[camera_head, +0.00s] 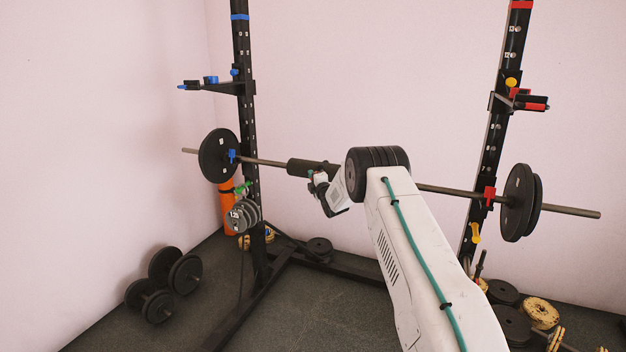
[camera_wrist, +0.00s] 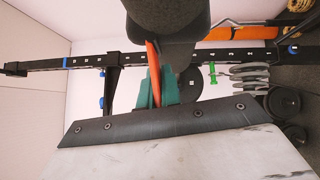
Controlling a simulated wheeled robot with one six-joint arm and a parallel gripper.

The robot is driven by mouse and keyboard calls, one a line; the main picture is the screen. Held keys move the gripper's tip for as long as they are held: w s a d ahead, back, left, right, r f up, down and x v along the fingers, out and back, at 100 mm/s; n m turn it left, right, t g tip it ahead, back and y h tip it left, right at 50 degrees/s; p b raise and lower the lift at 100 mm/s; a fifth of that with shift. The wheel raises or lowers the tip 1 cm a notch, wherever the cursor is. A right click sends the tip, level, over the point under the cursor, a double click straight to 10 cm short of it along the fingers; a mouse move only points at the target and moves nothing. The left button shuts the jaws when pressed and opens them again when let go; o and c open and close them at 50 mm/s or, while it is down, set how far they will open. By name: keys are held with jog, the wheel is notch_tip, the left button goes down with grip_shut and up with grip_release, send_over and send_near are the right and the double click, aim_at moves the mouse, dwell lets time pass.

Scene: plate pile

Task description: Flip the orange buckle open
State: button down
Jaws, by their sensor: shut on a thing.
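The orange buckle (camera_wrist: 153,68) is a thin upright strip in the wrist view, just below the black foam pad (camera_wrist: 168,18). My gripper (camera_wrist: 158,88) has teal fingers on both sides of the strip and is shut on it. In the head view my gripper (camera_head: 318,181) is just under the foam pad (camera_head: 305,168) on the bar, and the buckle cannot be made out clearly there. The tilt of the buckle against the pad is hard to tell.
The barbell's bar (camera_head: 455,191) spans the rack, with plates at its left end (camera_head: 214,154) and right end (camera_head: 516,203). Rack uprights (camera_head: 245,120) stand on both sides. Dumbbells (camera_head: 151,303) and loose plates (camera_head: 541,313) lie on the floor. Middle floor is fairly clear.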

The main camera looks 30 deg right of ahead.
jog(key=c, duration=1.6)
grip_release()
jog(key=shift+d, duration=0.1)
jog(key=s+a, duration=0.1)
jog(key=s, duration=0.6)
jog(key=shift+s+f, duration=0.35)
jog(key=shift+f, duration=0.05)
